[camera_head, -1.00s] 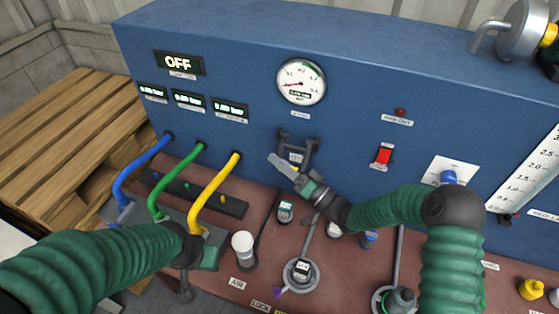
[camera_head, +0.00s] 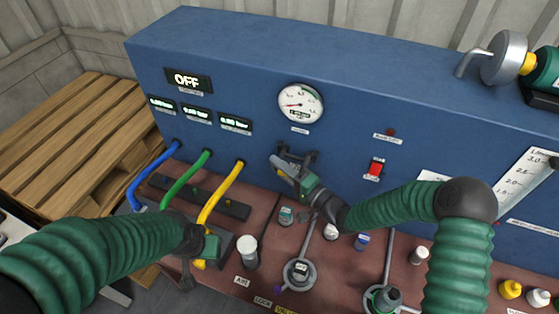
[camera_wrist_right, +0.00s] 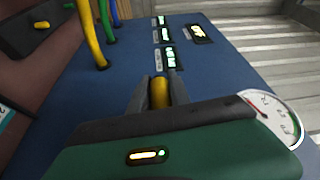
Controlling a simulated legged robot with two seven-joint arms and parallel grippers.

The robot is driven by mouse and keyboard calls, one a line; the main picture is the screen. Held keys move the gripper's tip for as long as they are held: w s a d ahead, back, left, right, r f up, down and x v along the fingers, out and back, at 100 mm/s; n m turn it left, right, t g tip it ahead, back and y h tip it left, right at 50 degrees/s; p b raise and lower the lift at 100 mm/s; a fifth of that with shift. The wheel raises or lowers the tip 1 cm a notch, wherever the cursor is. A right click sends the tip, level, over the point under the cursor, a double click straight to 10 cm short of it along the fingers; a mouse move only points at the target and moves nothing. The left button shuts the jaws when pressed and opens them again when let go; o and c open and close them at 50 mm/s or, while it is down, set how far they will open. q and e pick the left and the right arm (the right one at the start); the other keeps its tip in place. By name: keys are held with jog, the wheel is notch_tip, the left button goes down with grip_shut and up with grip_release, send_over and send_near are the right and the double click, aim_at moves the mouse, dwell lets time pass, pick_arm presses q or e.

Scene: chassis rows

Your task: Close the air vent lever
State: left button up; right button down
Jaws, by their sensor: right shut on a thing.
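The black lever bracket (camera_head: 311,158) is mounted on the blue panel (camera_head: 345,130) below the round gauge. My right gripper (camera_head: 281,168) is in front of it and hides much of it. In the right wrist view, its two grey fingers (camera_wrist_right: 160,92) are shut on a yellow rounded piece (camera_wrist_right: 159,93), which I take to be the lever's handle. How far the lever is turned is hidden. My left gripper (camera_head: 186,277) hangs low at the left, in front of the hoses; its fingers are too dark to read.
Blue, green and yellow hoses (camera_head: 222,190) rise at the left. A round gauge (camera_head: 300,103) and a red switch (camera_head: 375,169) are on the panel. Knobs and valves, including a white cylinder (camera_head: 249,251), stand on the red-brown deck. A wooden pallet (camera_head: 75,145) is at far left.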

jog(key=r+m+p, duration=0.1)
jog(key=r+p, duration=0.1)
jog(key=r+m+p, duration=0.1)
jog(key=shift+w+r+m+h, duration=0.2)
jog(key=shift+w+m+h, duration=0.1)
jog(key=shift+h, duration=0.1)
jog(key=shift+w+d+r+m+g+p, duration=0.15)
jog(key=shift+w+r+m+g+p, duration=0.25)
jog(key=shift+m+p, duration=0.6)
jog(key=shift+d+r+h+p, duration=0.1)
jog(key=shift+r+h+p, duration=0.05)
jog(key=shift+h+p, duration=0.2)
jog(key=shift+w+r, duration=0.1)
jog(key=shift+w, duration=0.05)
jog(key=c, duration=1.3)
grip_release()
jog(key=shift+w+f, duration=0.1)
jog(key=shift+f, duration=0.2)
